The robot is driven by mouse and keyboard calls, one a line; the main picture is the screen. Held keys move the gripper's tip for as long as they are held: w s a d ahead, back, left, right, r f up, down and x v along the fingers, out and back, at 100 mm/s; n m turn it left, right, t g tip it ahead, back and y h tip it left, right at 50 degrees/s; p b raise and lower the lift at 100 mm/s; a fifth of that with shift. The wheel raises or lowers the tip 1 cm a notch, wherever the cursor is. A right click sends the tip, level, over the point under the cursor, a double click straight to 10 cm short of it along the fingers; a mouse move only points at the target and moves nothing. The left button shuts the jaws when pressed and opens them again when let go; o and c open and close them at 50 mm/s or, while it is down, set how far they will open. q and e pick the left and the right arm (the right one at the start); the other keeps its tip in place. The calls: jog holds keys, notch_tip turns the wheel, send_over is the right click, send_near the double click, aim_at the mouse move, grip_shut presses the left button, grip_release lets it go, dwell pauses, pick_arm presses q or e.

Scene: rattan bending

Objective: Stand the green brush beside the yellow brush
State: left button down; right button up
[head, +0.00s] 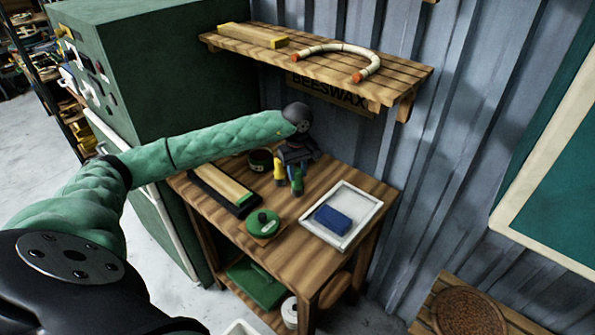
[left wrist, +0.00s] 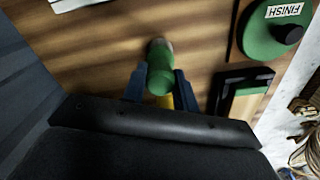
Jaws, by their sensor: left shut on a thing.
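My left gripper (head: 297,163) is over the back of the wooden workbench (head: 318,178), pointing down. It is shut on the green brush (head: 297,183), which is roughly upright. I cannot tell whether the brush's lower end touches the bench. The yellow brush (head: 280,172) stands close beside it, on the left in the head view. In the left wrist view, the green brush (left wrist: 160,68) is between the fingers, and a bit of the yellow brush (left wrist: 166,101) shows behind it, partly hidden. My right gripper is out of sight.
A dark round tin (head: 260,160), a dark-framed block with a wooden top (head: 222,188) and a green-lidded tin (head: 263,223) are to the left and front. A white tray (head: 365,201) holding a blue block (head: 332,220) is at right. A slatted shelf (head: 400,78) overhangs behind.

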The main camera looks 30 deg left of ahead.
pick_arm(q)
jog(key=c, duration=1.1)
grip_release()
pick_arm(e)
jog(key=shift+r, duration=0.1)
pick_arm(q)
jog(key=shift+r, duration=0.2)
jog(key=shift+r, duration=0.3)
jog(key=shift+r+b, duration=0.45)
jog(key=shift+r, duration=0.15)
notch_tip(320, 180, up, 5)
jog(key=shift+f+b, duration=0.15)
jog(key=shift+b, duration=0.8)
jog(key=shift+r, duration=0.4)
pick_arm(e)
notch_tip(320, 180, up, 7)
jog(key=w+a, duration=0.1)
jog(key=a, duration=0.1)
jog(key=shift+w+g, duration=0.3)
pick_arm(q)
jog(key=shift+s+f, duration=0.1)
